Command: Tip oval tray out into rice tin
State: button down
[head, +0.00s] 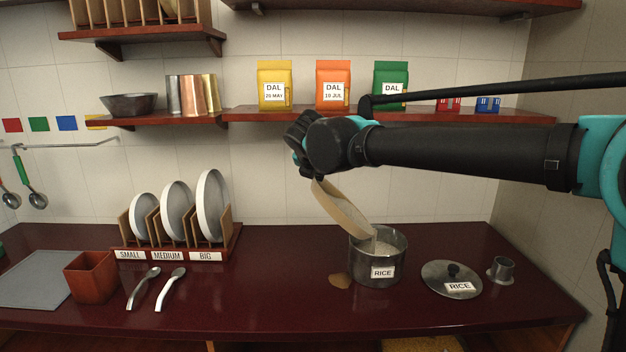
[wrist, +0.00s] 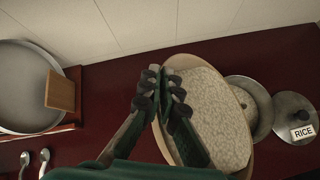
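The oval tray (head: 338,208), beige with a pale rim, is steeply tilted. Its low end is at the mouth of the rice tin (head: 378,270), a steel pot labelled RICE that stands upright on the counter. Pale grains (wrist: 215,115) cover much of the tray in the wrist view. A pale streak shows at its low lip in the head view, seemingly grains falling into the tin. My gripper (wrist: 168,88) is shut on the tray's near edge. The tin (wrist: 262,98) is partly hidden by the tray in the wrist view.
A plate rack (head: 230,243) stands left. A shelf (head: 290,114) with dal packets is behind my arm.

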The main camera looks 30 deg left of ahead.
jog(key=shift+w+d+r+m+g+y, duration=1.15)
jog(key=shift+w+d+r+y, duration=0.35)
jog(key=shift+w+d+r, duration=1.5)
jog(key=w+d+m+g+y, duration=0.1)
jog(key=w+d+m+y, duration=0.1)
jog(key=d, duration=0.5)
jog(key=w+d+f+m+g+y, duration=0.1)
jog(key=w+d+m+g+y, duration=0.1)
jog(key=w+d+y, duration=0.2)
jog(key=shift+w+d+f, duration=0.25)
jog(key=shift+w+d, duration=1.45)
jog(key=shift+d, duration=0.25)
jog(key=shift+m, duration=0.35)
jog(key=shift+w+d, duration=0.15)
dwell(1.2)
